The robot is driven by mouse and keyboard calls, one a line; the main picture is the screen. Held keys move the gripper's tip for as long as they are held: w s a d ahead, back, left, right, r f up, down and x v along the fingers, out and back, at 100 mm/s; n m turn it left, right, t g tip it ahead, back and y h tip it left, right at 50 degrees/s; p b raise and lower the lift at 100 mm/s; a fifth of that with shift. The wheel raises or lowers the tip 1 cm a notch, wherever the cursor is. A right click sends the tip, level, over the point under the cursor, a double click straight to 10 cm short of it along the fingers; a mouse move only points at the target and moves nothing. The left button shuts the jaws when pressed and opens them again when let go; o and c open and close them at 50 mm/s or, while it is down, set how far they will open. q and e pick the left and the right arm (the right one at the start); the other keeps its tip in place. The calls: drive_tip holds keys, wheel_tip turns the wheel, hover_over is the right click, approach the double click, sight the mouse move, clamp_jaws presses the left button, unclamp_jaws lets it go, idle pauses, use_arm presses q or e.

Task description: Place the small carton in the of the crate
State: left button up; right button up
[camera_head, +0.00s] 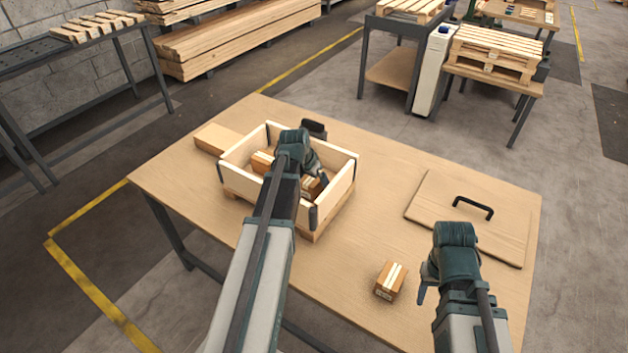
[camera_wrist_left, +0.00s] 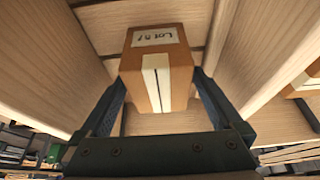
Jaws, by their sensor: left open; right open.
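The open wooden crate (camera_head: 336,193) stands on the table, left of the middle. Inside it are a brown carton (camera_head: 261,161) on the left and another (camera_head: 311,185) on the right, partly hidden by my left arm. My left gripper (camera_head: 313,176) reaches down into the crate. In the left wrist view, its open fingers (camera_wrist_left: 160,88) straddle a carton with a white label and pale tape (camera_wrist_left: 155,60). Contact is unclear. Another small carton (camera_head: 390,281) with pale tape sits on the table near the front. My right gripper (camera_head: 425,285) is open and empty, just right of that carton.
A flat wooden panel with a black handle (camera_head: 474,206) lies on the table's right side. A wooden block or box (camera_head: 218,139) lies beside the crate's left side. Bare tabletop (camera_head: 370,205) lies between crate and panel.

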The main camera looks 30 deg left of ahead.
use_arm(q)
drive_tip(key=p+v, duration=0.9)
drive_tip(key=v, duration=0.2)
drive_tip(key=shift+r+p, duration=0.2)
drive_tip(key=shift+p, duration=0.2)
use_arm(e)
wheel_tip(320, 180, up, 10)
drive_tip(key=shift+r, duration=0.2)
use_arm(q)
drive_tip(key=shift+f, duration=0.1)
